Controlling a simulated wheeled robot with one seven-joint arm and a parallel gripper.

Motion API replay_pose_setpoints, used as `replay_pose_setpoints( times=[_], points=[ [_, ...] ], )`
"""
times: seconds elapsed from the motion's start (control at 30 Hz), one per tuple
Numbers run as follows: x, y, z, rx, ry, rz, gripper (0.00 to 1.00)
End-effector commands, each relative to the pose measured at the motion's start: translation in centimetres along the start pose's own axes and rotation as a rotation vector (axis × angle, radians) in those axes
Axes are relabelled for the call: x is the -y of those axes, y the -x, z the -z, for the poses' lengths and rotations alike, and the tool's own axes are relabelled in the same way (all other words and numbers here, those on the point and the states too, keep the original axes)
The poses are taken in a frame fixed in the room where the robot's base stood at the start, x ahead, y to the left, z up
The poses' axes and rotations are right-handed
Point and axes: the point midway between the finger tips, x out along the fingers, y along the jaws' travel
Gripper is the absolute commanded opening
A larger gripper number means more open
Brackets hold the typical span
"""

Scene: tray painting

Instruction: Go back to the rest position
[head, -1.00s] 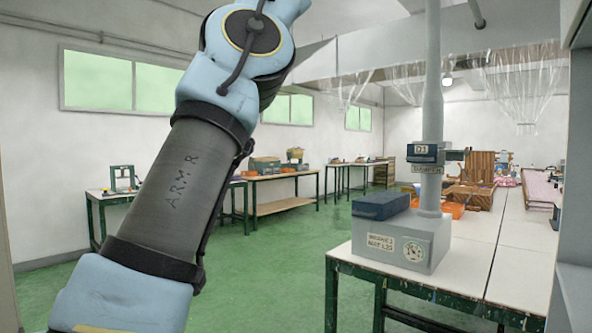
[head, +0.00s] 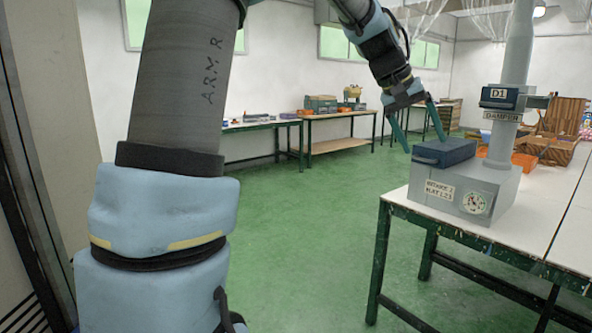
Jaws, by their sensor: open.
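My gripper (head: 421,145) shows at the upper right of the head view, at the end of my raised arm. Its two teal fingers are spread apart and point downward. I see nothing between them. In the picture the fingers lie beside and partly across the left end of a dark blue box (head: 445,152). I cannot tell whether they touch it. The blue box rests on a grey machine base (head: 462,190) with a dial and a label.
The grey base stands on a white-topped table (head: 500,246) with green legs, and a grey post (head: 517,60) rises from it. Orange trays (head: 524,161) and wooden boxes sit behind. Workbenches (head: 340,115) line the far wall. The green floor (head: 300,235) between is clear.

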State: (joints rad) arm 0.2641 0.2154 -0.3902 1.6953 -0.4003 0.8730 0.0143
Motion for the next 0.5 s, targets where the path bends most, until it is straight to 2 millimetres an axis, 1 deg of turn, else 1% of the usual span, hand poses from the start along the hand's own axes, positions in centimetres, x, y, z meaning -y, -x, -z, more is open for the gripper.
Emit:
replay_pose_setpoints(
  times=[0.03,0.07,0.1,0.17,0.2,0.27,0.3,0.37,0.4,0.47,0.5],
  points=[
    [3.6,-0.2,-1.3,0.001,0.033,0.063,0.81],
    [5.7,-0.4,-2.1,0.002,0.05,0.099,0.81],
    [8.4,-0.5,-3.2,0.002,0.072,0.143,0.81],
    [12.3,-0.5,-5.2,0.005,0.103,0.209,0.81],
    [14.8,-0.5,-6.8,0.01,0.125,0.25,0.81],
    [18.3,-0.2,-9.4,0.017,0.154,0.309,0.81],
    [20.5,0.0,-11.3,0.024,0.174,0.345,0.81],
    [23.5,0.5,-14.3,0.036,0.203,0.394,0.81],
    [25.1,0.7,-16.4,0.046,0.219,0.423,0.81],
    [27.2,1.1,-19.3,0.058,0.243,0.459,0.81],
    [28.2,1.4,-21.1,0.068,0.256,0.477,0.81]
  ],
)
